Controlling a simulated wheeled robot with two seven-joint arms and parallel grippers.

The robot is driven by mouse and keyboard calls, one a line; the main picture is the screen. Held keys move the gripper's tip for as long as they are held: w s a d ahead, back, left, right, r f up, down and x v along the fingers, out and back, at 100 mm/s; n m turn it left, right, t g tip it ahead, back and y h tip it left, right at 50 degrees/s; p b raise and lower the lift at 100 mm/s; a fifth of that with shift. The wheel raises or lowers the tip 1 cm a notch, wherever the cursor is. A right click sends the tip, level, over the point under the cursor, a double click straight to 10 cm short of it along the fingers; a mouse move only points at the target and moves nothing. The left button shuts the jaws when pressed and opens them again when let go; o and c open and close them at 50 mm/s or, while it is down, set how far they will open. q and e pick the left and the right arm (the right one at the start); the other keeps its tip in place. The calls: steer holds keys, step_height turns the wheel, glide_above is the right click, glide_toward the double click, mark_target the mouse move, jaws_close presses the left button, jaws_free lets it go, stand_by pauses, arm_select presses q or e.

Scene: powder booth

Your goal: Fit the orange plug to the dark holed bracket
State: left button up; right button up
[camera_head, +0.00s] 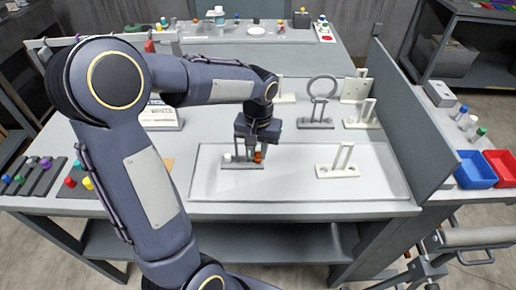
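The dark holed bracket (233,166) lies in the left part of the pale tray (290,187) on the bench. It has a flat base and upright parts, and a white round piece (227,157) sits at its left end. The orange plug (258,158) shows at the bracket's right end, directly under my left gripper (257,147). The gripper points down over it and hides part of it and part of the bracket. I cannot tell whether the plug is in a hole or just above one, nor whether the fingers grip it. My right gripper is out of view.
A white bracket (338,171) stands in the tray's right half. Behind are a ring stand (318,119) and other pale brackets. A grey panel (411,120) closes the bench's right side. Red (500,166) and blue bins (475,170) stand beyond it. The tray's middle is clear.

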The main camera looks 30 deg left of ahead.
mark_target(259, 154)
arm_select(q)
steer(key=shift+o, duration=0.2)
steer(key=shift+s+d+f, duration=0.1)
steer(key=shift+s+f, duration=0.2)
steer(key=shift+f, duration=0.2)
steer(key=shift+o, duration=0.3)
steer(key=r, duration=0.8)
steer(key=shift+w+r, duration=0.2)
steer(key=shift+r, duration=0.2)
